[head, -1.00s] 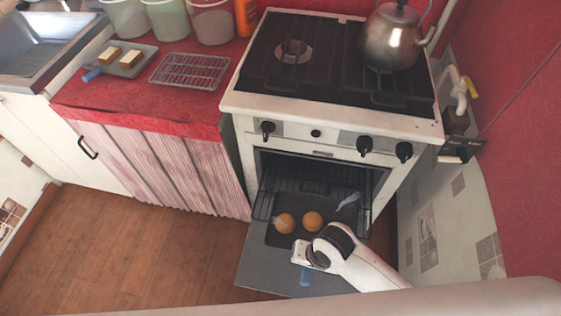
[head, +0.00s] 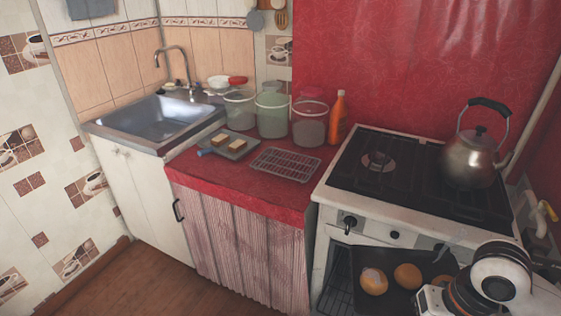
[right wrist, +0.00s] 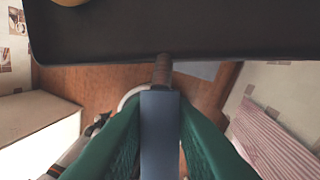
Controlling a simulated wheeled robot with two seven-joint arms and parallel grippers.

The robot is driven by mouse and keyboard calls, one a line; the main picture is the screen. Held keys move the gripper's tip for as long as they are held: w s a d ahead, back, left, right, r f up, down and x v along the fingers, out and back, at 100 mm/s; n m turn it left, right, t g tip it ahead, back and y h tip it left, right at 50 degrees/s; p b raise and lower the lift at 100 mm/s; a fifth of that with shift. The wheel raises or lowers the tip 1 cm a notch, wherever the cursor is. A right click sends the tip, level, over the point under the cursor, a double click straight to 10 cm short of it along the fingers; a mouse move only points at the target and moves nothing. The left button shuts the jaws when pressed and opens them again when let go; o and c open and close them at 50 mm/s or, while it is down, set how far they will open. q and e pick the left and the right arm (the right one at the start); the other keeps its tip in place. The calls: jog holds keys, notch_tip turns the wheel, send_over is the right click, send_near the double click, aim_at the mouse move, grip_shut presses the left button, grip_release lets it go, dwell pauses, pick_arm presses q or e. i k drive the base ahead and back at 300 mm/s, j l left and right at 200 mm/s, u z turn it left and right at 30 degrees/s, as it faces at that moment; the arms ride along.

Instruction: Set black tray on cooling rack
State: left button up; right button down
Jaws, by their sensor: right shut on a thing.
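The black tray (head: 388,257) is at the lower right of the head view, in front of the stove and roughly level. The cooling rack (head: 285,164) lies empty on the red counter, left of the stove. My left gripper is not in view.
A grey board with blocks (head: 229,146) lies left of the rack. Several jars (head: 273,115) and an orange bottle (head: 337,118) stand behind it. A kettle (head: 474,158) stands on the stove (head: 400,190). Bare red counter (head: 238,178) lies in front of the rack.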

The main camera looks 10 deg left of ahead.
aim_at(286, 162)
jog(key=i+j, duration=0.2)
jog(key=j, duration=0.15)
jog(key=i+j, duration=0.15)
jog(key=j, duration=0.25)
jog(key=i+j, duration=0.2)
jog(key=j, duration=0.15)
jog(key=i+j, duration=0.2)
jog(key=j, duration=0.15)
